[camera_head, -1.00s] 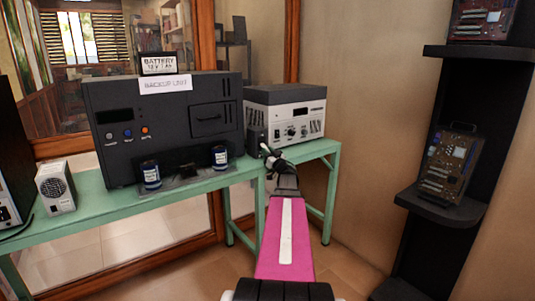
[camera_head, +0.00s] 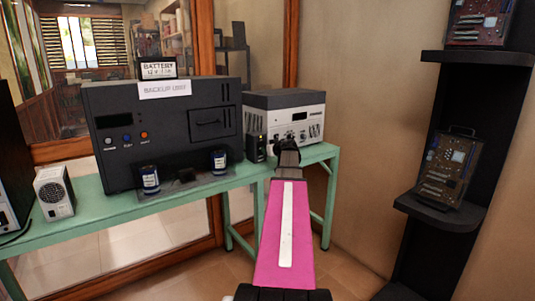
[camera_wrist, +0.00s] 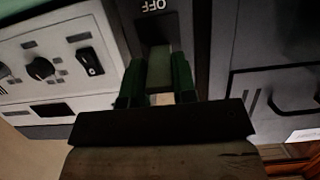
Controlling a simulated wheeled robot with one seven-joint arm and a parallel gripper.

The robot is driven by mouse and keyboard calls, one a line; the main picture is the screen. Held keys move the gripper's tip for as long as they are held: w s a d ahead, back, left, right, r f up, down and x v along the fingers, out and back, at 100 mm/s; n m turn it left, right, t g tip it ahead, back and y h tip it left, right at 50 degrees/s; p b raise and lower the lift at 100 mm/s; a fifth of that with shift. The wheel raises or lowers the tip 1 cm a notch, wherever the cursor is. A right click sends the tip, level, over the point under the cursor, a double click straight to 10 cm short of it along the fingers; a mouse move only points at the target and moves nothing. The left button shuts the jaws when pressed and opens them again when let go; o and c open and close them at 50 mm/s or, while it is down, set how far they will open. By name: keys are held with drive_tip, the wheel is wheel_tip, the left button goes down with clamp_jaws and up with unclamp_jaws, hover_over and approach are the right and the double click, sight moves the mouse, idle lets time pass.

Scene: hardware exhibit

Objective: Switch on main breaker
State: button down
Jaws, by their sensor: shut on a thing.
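The main breaker is a narrow black box (camera_head: 256,148) between the dark backup unit and the white-fronted device on the green bench. In the wrist view its dark face (camera_wrist: 152,20) carries an upside-down OFF label at the top. A grey-green lever (camera_wrist: 160,70) sticks out from this face, just below the label in the picture. My gripper (camera_wrist: 157,82) has its green fingers on either side of the lever and is shut on it. In the head view my gripper (camera_head: 284,146) is small and dark, and its fingertips are hard to make out.
The backup unit (camera_head: 165,120) stands left of the breaker, with two blue-labelled cans (camera_head: 149,179) in front. The white-fronted device (camera_head: 296,124) stands close on the right. A black shelf (camera_head: 440,212) with circuit boards is at the right. Floor between bench and shelf is clear.

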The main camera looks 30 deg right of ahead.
drive_tip(key=shift+w+r+g, duration=0.25)
drive_tip(key=shift+r+g, duration=0.3)
drive_tip(key=shift+g, duration=0.5)
drive_tip(key=shift+w+r+g, duration=0.2)
drive_tip(key=shift+r+g, duration=0.3)
drive_tip(key=shift+g, duration=0.55)
drive_tip(key=c, duration=0.9)
unclamp_jaws()
drive_tip(key=v, duration=1.1)
drive_tip(key=shift+w+a+r, duration=0.1)
drive_tip(key=shift+w, duration=0.05)
